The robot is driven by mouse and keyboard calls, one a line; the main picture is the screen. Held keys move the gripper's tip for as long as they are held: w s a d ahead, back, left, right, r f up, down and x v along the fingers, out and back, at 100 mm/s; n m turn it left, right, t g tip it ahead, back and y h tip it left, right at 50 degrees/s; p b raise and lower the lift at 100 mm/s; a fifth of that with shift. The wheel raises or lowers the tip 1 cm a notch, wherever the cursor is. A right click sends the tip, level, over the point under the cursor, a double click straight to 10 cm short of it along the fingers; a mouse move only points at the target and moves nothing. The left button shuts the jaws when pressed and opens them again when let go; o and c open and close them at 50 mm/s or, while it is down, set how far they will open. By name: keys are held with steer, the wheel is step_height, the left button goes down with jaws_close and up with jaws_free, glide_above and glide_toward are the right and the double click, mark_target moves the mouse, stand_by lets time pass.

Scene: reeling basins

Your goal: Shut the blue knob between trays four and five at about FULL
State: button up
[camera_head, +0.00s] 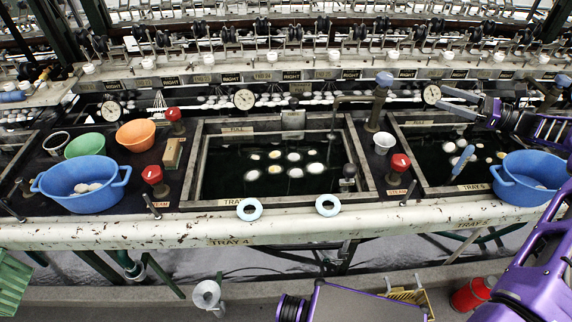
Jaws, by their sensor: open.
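The blue knob (385,78) sits on top of a dark valve post (378,108) between the tray four basin (198,165) and the tray five basin (398,160). Its setting cannot be read at this size. My gripper (439,95) is to the right of the knob, its two grey fingers apart and pointing left towards it. The fingers are empty and do not touch the knob. A round dial (431,94) shows by the fingertips. A FULL label (237,130) is on the back edge of tray four.
A white cup (383,143) and a red knob (400,162) stand in front of the post. A blue basin (528,180) is at right; another blue basin (82,185) is at left. White rings (327,205) lie on the front beam. A shelf with hardware runs behind.

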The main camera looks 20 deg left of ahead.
mark_target(385, 79)
steer(key=x, duration=1.7)
steer(key=shift+a+f, duration=0.15)
steer(key=shift+c, duration=0.2)
jaws_close()
steer(key=shift+p, duration=0.3)
